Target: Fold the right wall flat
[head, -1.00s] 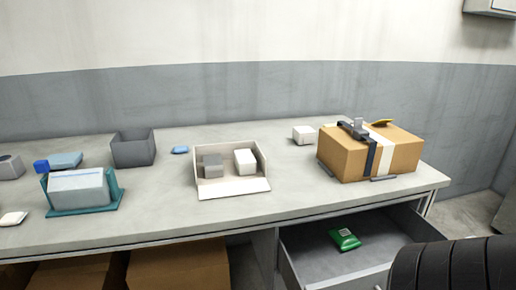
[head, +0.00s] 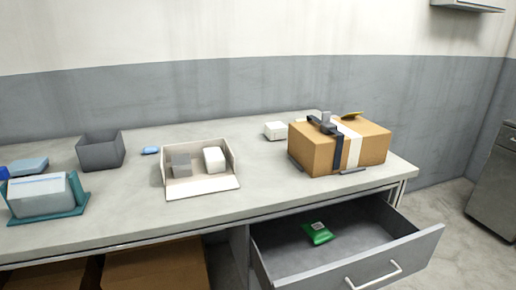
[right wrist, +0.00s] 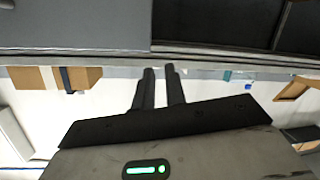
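A cream open box (head: 201,187) stands on the table in the head view. Its front wall lies flat on the table, toward me. Its right wall (head: 231,157) stands upright, as do the back and left walls. A grey block (head: 181,165) and a white block (head: 214,160) sit inside. Neither gripper shows in the head view. In the right wrist view my right gripper (right wrist: 160,68) shows two dark fingers with a narrow empty gap between them. It appears apart from the box, which I cannot make out there. My left gripper is in no view.
A taped cardboard carton (head: 370,148) stands to the right, with a small white box (head: 275,130) behind it. A grey bin (head: 100,152) and teal holder (head: 50,215) are at left. An open drawer (head: 285,262) juts out below, holding a green packet (head: 317,233).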

